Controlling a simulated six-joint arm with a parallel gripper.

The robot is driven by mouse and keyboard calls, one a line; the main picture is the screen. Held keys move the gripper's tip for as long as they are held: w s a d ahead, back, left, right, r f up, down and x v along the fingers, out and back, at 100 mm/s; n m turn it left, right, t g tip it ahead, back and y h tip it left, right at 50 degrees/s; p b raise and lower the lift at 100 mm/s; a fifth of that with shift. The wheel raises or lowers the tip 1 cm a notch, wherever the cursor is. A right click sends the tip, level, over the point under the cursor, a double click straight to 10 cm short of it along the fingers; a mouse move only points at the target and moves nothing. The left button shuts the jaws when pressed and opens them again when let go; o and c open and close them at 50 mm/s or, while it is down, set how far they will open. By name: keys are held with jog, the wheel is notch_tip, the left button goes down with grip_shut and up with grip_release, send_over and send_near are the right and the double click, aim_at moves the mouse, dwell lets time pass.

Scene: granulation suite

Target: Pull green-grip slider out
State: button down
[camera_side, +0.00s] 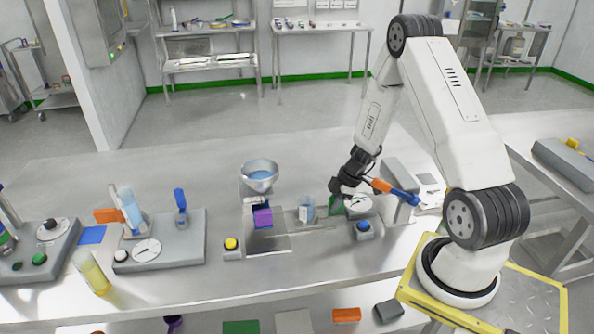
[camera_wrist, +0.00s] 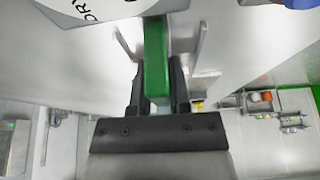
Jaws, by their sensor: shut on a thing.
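The green grip (camera_wrist: 156,60) of the slider stands between the fingers of my gripper (camera_wrist: 158,90) in the wrist view, and the fingers are shut on it from both sides. In the side view my gripper (camera_side: 343,200) is low over the right part of the bench station, and a sliver of the green grip (camera_side: 336,209) shows beneath it. The slider's flat track (camera_side: 312,224) runs left from there. How far the slider is out cannot be told.
A beaker (camera_side: 306,209) stands on the track just left of my gripper. An orange and blue handle (camera_side: 397,191) and a blue button (camera_side: 363,227) are close on the right.

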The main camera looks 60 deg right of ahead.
jog(key=shift+s+d, duration=0.1)
jog(key=shift+d, duration=0.15)
jog(key=c, duration=0.7)
grip_release()
jog(key=shift+c, duration=0.2)
jog(key=shift+o, duration=0.9)
jog(key=shift+a, duration=0.1)
jog(key=shift+r, duration=0.15)
jog(key=v, duration=0.7)
jog(key=shift+r, duration=0.2)
jog(key=shift+s, duration=0.1)
